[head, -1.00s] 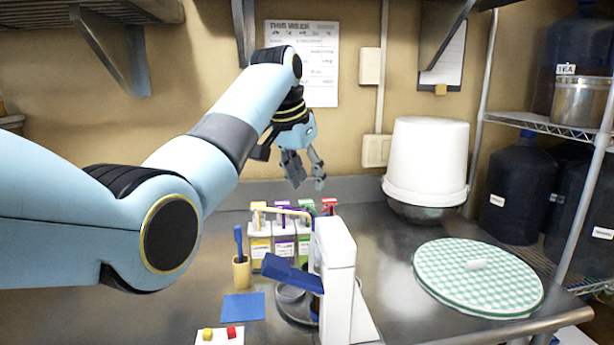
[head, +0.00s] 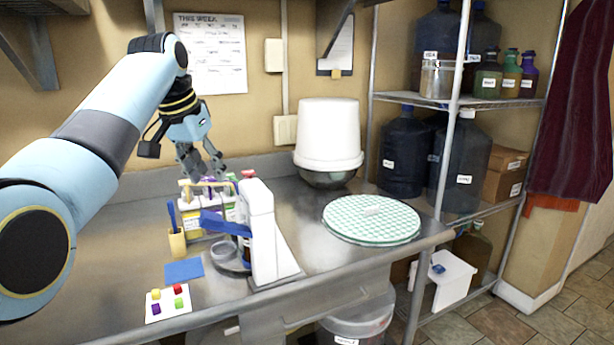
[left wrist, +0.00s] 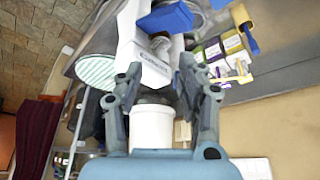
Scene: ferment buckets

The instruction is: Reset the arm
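My left arm comes in from the left in the head view, light blue with dark joints, reaching over the steel counter (head: 320,225). My left gripper (head: 204,172) hangs above the back of the counter, over a rack of labelled bottles (head: 207,206), and points down. In the left wrist view my left gripper (left wrist: 160,66) has its fingers apart with nothing held between them. My right gripper shows in neither view.
A white device (head: 264,235) with a blue lever stands in front of the rack. A white bucket (head: 329,135) sits upside down on a bowl behind a green checked round mat (head: 371,219). A wire shelf (head: 470,103) with large jugs stands at right.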

